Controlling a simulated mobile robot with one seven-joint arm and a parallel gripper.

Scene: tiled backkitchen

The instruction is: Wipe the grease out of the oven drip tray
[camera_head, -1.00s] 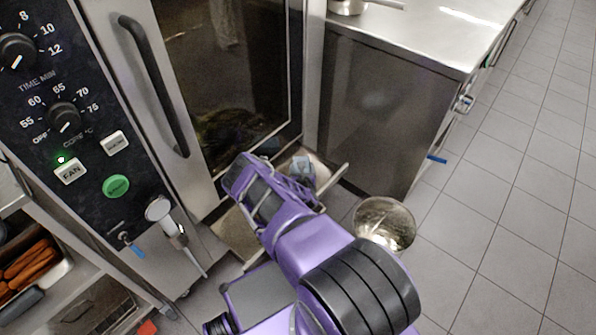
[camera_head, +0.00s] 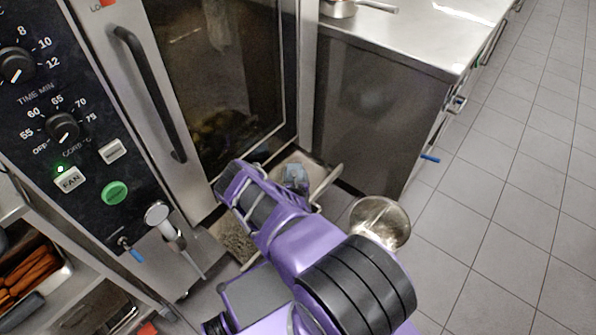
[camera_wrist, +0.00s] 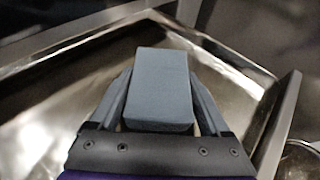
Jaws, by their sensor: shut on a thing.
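The oven drip tray (camera_head: 238,240) is a shallow metal tray below the oven door, largely hidden behind my arm in the head view. In the wrist view the tray (camera_wrist: 55,100) spreads under my gripper, with a raised rim at the back and right and brownish, shiny patches on its floor. My gripper (camera_wrist: 160,105) is shut on a grey-blue block, which looks like a sponge (camera_wrist: 160,80). The sponge (camera_head: 296,176) also shows in the head view, over the right part of the tray. I cannot tell whether it touches the tray floor.
The oven door (camera_head: 225,80) with its long handle (camera_head: 150,95) stands above the tray. A steel counter (camera_head: 375,110) is to the right. A round metal bucket (camera_head: 380,220) stands on the floor close to the tray's right end. Tiled floor (camera_head: 500,200) is clear further right.

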